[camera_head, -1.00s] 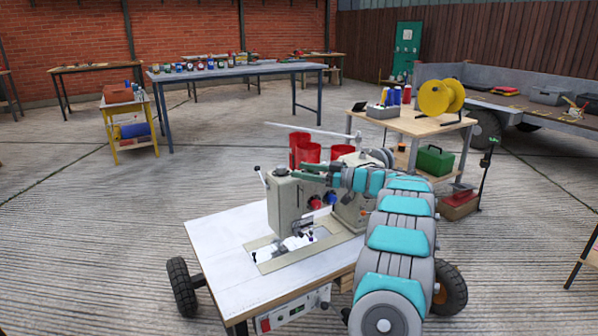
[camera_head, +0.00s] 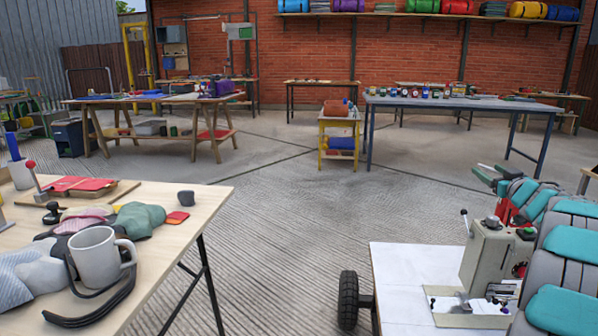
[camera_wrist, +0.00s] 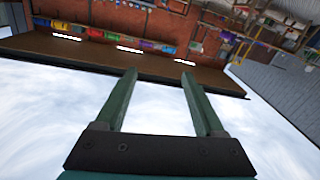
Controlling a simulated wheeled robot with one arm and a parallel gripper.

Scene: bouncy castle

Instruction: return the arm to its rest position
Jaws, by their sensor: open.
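My gripper (camera_wrist: 160,90) shows in the wrist view with its two green fingers apart and nothing between them. Behind the fingers that view has open sky and, tilted, the brick wall with its shelf. In the head view my arm, grey with turquoise pads, rises at the right edge, and my gripper (camera_head: 487,174) is at its far end, above and behind the sewing machine (camera_head: 488,262). The fingers are small there and partly hidden by the arm. The sewing machine stands on a white wheeled table (camera_head: 400,275), and the arm hides its right part.
A wooden table (camera_head: 205,200) at the left holds a white mug (camera_head: 98,257), cloths and a dark strap. Bare concrete floor lies between the tables. A yellow trolley (camera_head: 338,150) and a long blue-grey table (camera_head: 465,103) with several jars stand farther back.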

